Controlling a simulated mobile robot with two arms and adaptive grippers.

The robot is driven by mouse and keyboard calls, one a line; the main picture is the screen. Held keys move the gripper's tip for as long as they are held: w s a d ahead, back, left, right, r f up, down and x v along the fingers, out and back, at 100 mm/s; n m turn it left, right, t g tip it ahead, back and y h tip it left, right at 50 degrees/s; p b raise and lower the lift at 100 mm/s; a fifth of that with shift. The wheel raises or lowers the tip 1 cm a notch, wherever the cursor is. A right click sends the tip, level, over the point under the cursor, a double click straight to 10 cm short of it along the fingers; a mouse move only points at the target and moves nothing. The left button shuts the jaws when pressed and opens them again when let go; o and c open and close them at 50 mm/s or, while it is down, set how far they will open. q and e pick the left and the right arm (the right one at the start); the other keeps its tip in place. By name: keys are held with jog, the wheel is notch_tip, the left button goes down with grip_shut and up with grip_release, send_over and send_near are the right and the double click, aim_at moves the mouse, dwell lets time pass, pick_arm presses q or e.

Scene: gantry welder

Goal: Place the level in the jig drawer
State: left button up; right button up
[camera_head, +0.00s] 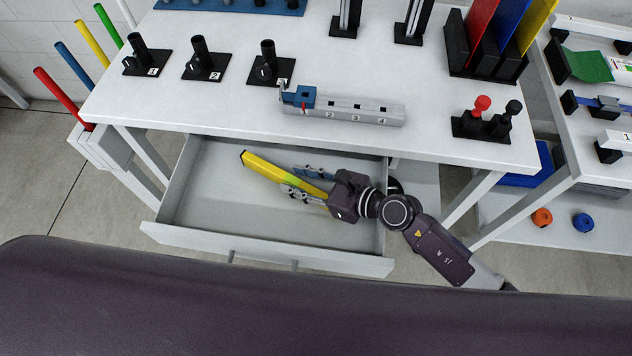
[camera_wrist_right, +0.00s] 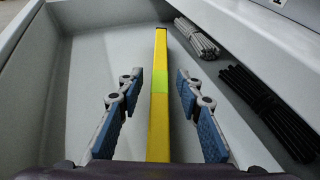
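The level (camera_head: 265,168) is a long yellow bar with a green middle section. It lies at a slant inside the open drawer (camera_head: 262,252), and it also shows in the right wrist view (camera_wrist_right: 160,115). My right gripper (camera_head: 289,180) reaches into the drawer from the right. Its blue-padded fingers are open, one on each side of the level, with a visible gap on both sides in the right wrist view (camera_wrist_right: 158,88). The level's near end is partly hidden by the gripper. My left gripper is not in view.
The white worktable (camera_head: 225,105) above the drawer holds a numbered grey block (camera_head: 355,110) near its front edge. Dark rods (camera_wrist_right: 265,105) and grey rods (camera_wrist_right: 198,38) lie at the right in the wrist view. The drawer's left part is clear.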

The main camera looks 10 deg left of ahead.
jog(key=v, duration=0.5)
jog(key=b+v, duration=0.1)
jog(key=v, duration=0.4)
jog(key=shift+s+d+f, duration=0.15)
jog(key=shift+d, duration=0.15)
jog(key=shift+s+d+r, duration=0.25)
jog(key=shift+d+r, duration=0.1)
jog(key=shift+d, duration=0.15)
